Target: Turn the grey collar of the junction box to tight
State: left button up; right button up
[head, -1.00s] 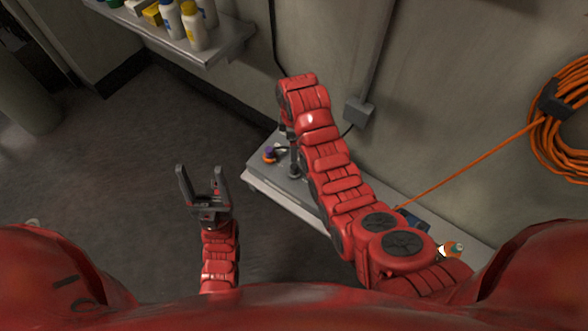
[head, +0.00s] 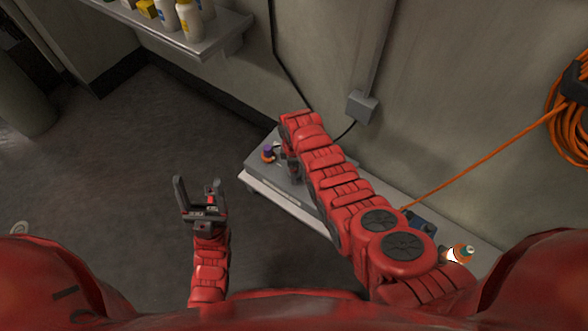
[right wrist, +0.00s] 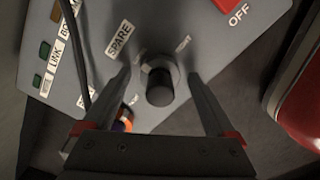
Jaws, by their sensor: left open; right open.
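The junction box (right wrist: 205,45) is a grey panel with white labels in the right wrist view, and its grey top (head: 283,183) shows partly under my right arm in the head view. The grey collar (right wrist: 147,66) is a ring around a black round plug (right wrist: 160,88). My right gripper (right wrist: 160,78) is open, with one finger on each side of the collar and plug. I cannot tell whether the fingers touch the collar. My left gripper (head: 198,187) is open and empty over the floor.
On the panel are a red OFF switch (right wrist: 232,5), green buttons and a dark cable (right wrist: 88,60). A shelf (head: 215,35) holds bottles.

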jog(key=c, duration=1.4)
jog(key=shift+o, duration=0.2)
jog(key=shift+m, duration=0.4)
jog(key=m+p, duration=0.1)
jog(key=m, duration=0.2)
jog(key=shift+r, duration=0.1)
jog(key=m, duration=0.4)
jog(key=shift+m, duration=0.3)
jog(key=m, duration=0.4)
jog(key=shift+m, duration=0.3)
jog(key=m, duration=0.4)
jog(key=shift+m, duration=0.4)
